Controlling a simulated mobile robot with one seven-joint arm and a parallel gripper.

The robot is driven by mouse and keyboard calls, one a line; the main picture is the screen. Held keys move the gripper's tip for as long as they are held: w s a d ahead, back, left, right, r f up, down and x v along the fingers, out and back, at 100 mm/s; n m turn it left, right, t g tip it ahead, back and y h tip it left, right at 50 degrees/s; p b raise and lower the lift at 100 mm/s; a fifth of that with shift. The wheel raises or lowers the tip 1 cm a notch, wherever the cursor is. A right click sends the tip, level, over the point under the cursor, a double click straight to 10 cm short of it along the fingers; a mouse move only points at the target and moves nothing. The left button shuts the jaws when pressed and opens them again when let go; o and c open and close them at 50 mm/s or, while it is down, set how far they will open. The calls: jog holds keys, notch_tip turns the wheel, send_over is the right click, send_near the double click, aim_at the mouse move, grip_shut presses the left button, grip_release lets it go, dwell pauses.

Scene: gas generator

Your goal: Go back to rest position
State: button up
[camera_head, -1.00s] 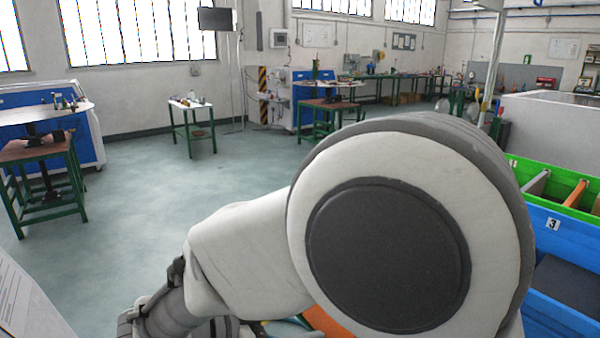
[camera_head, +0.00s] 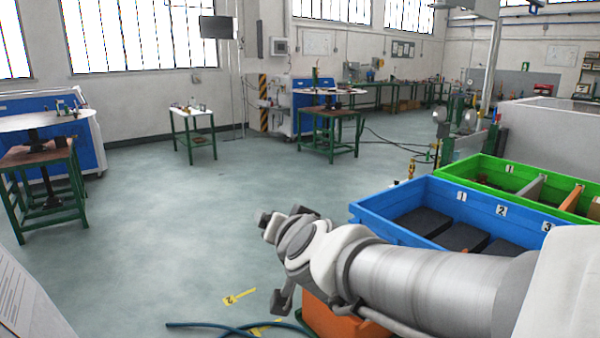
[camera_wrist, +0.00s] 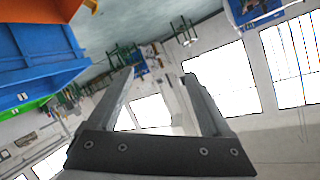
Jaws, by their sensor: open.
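My gripper (camera_wrist: 158,85) shows in the wrist view with its two fingers apart and nothing between them. Behind the fingers, the room's windows and walls appear tilted. In the head view my arm reaches in from the lower right, and its wrist end stands over the floor, left of the blue bin. The fingertips are hard to make out in the head view.
A blue bin (camera_head: 390,232) with numbered compartments and a green bin (camera_head: 480,163) stand at the right, close to my arm. An orange container (camera_head: 345,322) is below the wrist. Green-legged tables (camera_head: 195,138) stand farther back. The floor at centre left is clear.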

jog(key=s+d+f+n+g+h, duration=0.2)
jog(key=s+d+f+g, duration=0.2)
jog(key=s+d, duration=0.45)
jog(key=s+d+f+n+g+h, duration=0.1)
jog(key=s+d+f+g, duration=0.25)
jog(key=s+d, duration=0.55)
notch_tip(320, 180, up, 15)
jog(key=s+p, duration=0.2)
jog(key=p, duration=1.4)
jog(key=shift+a+h, duration=0.25)
jog(key=shift+h, duration=0.15)
jog(key=shift+s+f, duration=0.1)
jog(key=shift+s, duration=0.05)
